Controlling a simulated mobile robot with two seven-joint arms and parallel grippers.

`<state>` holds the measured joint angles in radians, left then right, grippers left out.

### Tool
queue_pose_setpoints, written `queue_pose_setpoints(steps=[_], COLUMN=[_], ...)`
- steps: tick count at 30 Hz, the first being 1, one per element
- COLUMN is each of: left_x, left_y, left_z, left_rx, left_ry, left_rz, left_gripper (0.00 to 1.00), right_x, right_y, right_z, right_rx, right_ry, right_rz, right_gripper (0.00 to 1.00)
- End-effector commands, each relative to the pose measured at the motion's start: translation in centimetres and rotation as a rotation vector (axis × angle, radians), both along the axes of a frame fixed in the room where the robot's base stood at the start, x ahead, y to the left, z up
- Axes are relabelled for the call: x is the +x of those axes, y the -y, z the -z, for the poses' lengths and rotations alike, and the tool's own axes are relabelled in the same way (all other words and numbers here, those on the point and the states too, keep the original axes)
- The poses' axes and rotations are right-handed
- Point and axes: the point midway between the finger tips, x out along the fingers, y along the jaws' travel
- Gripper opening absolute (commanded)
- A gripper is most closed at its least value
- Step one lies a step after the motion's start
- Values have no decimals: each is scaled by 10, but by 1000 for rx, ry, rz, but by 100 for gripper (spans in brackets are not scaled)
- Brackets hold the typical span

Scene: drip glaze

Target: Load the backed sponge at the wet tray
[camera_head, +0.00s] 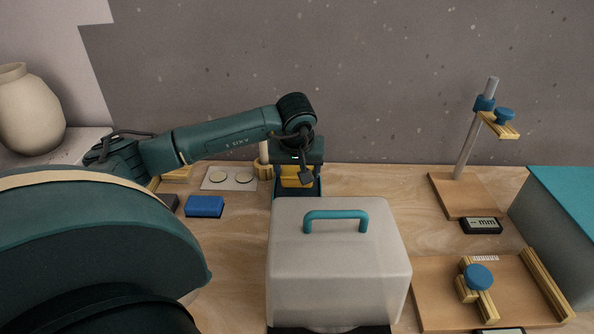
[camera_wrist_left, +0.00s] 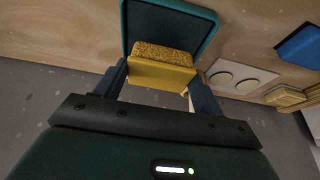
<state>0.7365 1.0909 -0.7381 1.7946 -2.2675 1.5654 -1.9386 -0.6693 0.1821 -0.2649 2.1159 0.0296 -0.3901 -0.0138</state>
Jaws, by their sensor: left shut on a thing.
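My left gripper (camera_head: 297,172) is at the back middle of the bench, pointing down. It is shut on the backed sponge (camera_head: 296,181), by its smooth yellow backing. In the left wrist view the sponge (camera_wrist_left: 165,50) shows a rough ochre face beyond the backing, between the fingers of the gripper (camera_wrist_left: 160,82). The wet tray (camera_head: 318,187) is teal with a dark inside, and the sponge is over or in it. The tray rim also shows in the left wrist view (camera_wrist_left: 124,30). I cannot tell whether the sponge touches the tray floor. My right gripper is not in view.
A pale cover (camera_head: 338,262) with a teal handle stands just in front of the tray, hiding its near part. A blue block (camera_head: 205,206) and a white plate (camera_head: 215,184) with two discs lie left. A post stand (camera_head: 464,195) and wooden jig (camera_head: 430,285) stand right.

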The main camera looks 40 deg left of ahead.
Motion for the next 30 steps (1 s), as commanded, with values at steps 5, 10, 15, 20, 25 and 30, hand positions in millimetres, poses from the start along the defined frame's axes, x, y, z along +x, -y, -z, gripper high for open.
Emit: queue_pose_setpoints(steps=[5, 10, 15, 20, 25, 30], left_x=[0, 1, 0, 0, 0, 1], left_y=[-1, -1, -1, -1, -1, -1], left_z=[-19, -34, -45, -44, -44, -44], left_rx=[1, 0, 0, 0, 0, 0], left_ry=[3, 4, 3, 3, 4, 4], left_rz=[-2, -2, -2, -2, -2, -2], left_gripper=[51, 51, 51, 51, 51, 51], right_x=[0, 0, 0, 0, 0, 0], right_y=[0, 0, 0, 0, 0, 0], right_z=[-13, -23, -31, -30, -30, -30], right_rx=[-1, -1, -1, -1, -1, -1], right_ry=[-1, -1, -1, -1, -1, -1], right_rz=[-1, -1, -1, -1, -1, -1], right_gripper=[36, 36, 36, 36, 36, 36])
